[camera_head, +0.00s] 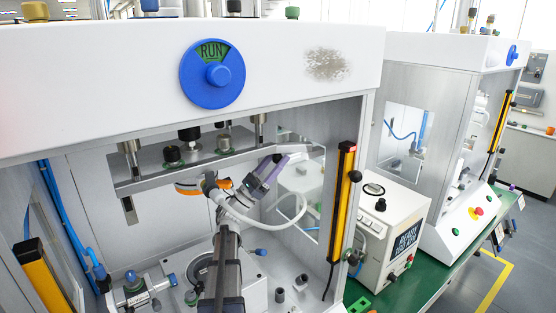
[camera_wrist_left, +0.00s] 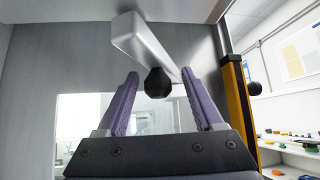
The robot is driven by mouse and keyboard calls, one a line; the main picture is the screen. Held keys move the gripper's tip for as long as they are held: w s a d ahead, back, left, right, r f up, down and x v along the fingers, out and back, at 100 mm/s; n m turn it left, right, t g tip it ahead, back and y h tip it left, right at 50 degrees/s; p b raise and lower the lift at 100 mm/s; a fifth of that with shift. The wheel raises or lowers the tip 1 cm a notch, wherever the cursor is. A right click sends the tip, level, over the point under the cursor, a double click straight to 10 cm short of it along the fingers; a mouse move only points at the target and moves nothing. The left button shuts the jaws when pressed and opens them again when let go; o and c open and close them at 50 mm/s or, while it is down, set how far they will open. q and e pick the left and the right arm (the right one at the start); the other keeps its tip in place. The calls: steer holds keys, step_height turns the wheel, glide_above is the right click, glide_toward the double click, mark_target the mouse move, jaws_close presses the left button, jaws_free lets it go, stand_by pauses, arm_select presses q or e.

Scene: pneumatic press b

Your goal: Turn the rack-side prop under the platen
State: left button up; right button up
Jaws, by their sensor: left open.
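The prop at the right end of the platen (camera_head: 160,180) is a pale grey bar (camera_head: 297,148). In the left wrist view the same bar (camera_wrist_left: 140,38) runs slantwise above my fingers, with a round black knob (camera_wrist_left: 157,84) on its underside. My left gripper (camera_head: 272,166), with purple fingers, reaches up inside the press to this bar. In the wrist view the left gripper (camera_wrist_left: 160,78) is open, with one finger on each side of the knob and visible gaps beside it. Contact with the bar behind the fingertips cannot be told. My right gripper is not in view.
A yellow-and-black post (camera_head: 342,200) stands at the press opening's right edge. A white hose loops beside my arm. Small fittings (camera_head: 280,295) stand on the press bed. A white box with a display (camera_head: 390,235) sits outside on the green bench.

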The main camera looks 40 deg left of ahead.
arm_select(q)
steer(key=b+v, duration=0.4)
steer(key=v, duration=0.3)
steer(key=shift+b, duration=0.35)
